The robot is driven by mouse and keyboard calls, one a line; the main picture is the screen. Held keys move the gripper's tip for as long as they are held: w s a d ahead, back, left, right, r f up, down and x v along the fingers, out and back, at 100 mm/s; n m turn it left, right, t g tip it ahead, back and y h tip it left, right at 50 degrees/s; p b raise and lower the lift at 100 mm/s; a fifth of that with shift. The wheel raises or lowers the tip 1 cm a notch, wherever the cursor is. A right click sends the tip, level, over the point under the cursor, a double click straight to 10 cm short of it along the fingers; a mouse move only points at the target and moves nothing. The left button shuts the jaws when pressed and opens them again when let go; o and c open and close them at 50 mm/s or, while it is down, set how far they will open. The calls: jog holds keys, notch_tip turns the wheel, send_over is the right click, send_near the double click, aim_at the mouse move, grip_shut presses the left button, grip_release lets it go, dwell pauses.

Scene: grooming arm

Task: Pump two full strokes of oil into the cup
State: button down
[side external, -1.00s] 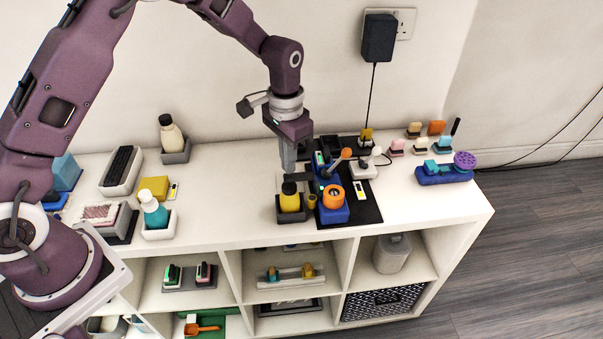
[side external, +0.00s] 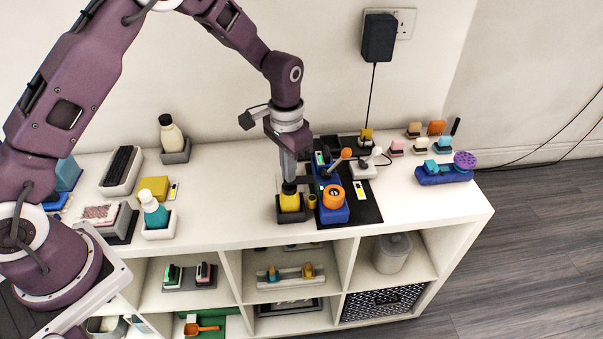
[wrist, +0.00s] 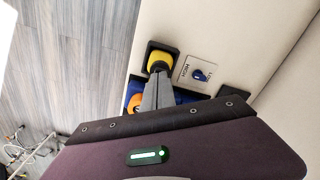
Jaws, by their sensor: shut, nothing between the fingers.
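A yellow bottle (side external: 290,204) with a black pump top (side external: 289,187) stands in a dark square holder near the shelf top's front edge. My gripper (side external: 290,180) is shut and empty, pointing down, with its tips at the pump top. I cannot tell exactly how far the top is pressed. In the wrist view the shut fingers (wrist: 157,78) reach the bottle (wrist: 160,58) and partly hide its dark top. A small yellow cup-like piece (side external: 311,201) sits just right of the bottle; its inside is too small to read.
A blue device with an orange ring (side external: 334,198) stands on a black mat (side external: 369,209) right of the bottle. Bare shelf top (side external: 230,190) lies left of the bottle.

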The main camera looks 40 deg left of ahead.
jog(key=shift+f, duration=0.1)
jog(key=shift+r, duration=1.4)
notch_tip(320, 180, up, 6)
jog(key=s+a+r+t, duration=0.1)
jog(key=s+r+t, duration=0.1)
jog(key=s+r, duration=0.6)
jog(key=s+a+r+n+t, duration=0.1)
jog(key=s+r, duration=0.3)
jog(key=s, duration=0.6)
jog(key=s+a+r+n+t, duration=0.1)
jog(key=s+r+n+t, duration=0.1)
jog(key=s, duration=0.9)
jog(key=shift+s+a+r+t, duration=0.15)
jog(key=shift+a+r+t, duration=0.15)
jog(key=shift+r, duration=0.55)
